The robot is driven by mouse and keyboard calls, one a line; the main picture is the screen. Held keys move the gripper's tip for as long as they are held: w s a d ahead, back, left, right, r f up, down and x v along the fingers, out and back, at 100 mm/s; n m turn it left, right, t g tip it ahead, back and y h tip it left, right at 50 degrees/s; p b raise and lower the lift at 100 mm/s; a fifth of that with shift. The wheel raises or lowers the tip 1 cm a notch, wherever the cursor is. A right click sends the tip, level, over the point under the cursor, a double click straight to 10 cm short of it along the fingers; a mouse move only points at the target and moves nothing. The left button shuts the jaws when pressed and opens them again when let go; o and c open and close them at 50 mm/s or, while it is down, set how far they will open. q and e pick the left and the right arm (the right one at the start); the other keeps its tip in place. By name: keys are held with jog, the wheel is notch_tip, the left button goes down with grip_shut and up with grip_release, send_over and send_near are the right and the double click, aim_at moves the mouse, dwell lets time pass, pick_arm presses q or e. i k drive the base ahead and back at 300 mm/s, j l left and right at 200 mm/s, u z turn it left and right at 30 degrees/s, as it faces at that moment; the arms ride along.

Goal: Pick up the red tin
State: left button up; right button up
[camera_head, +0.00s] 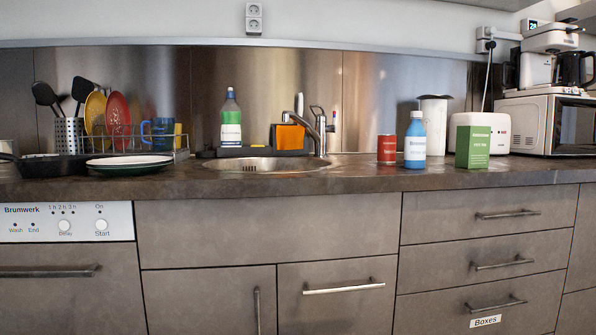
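The red tin (387,149) stands upright on the dark countertop (345,180), right of the sink. It is small and has a lighter label. A blue and white bottle (415,140) stands close beside it on the right and is taller than the tin. Neither of my grippers shows in the head view, so their state and position are hidden.
A green box (472,147) stands right of the bottle, with a white toaster (490,131) behind it. The sink (265,164) and tap (318,130) lie left of the tin. A plate (130,166) and dish rack (183,150) are far left. Counter in front of the tin is clear.

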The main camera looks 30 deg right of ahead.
aim_at(386, 143)
jog(key=z, duration=1.6)
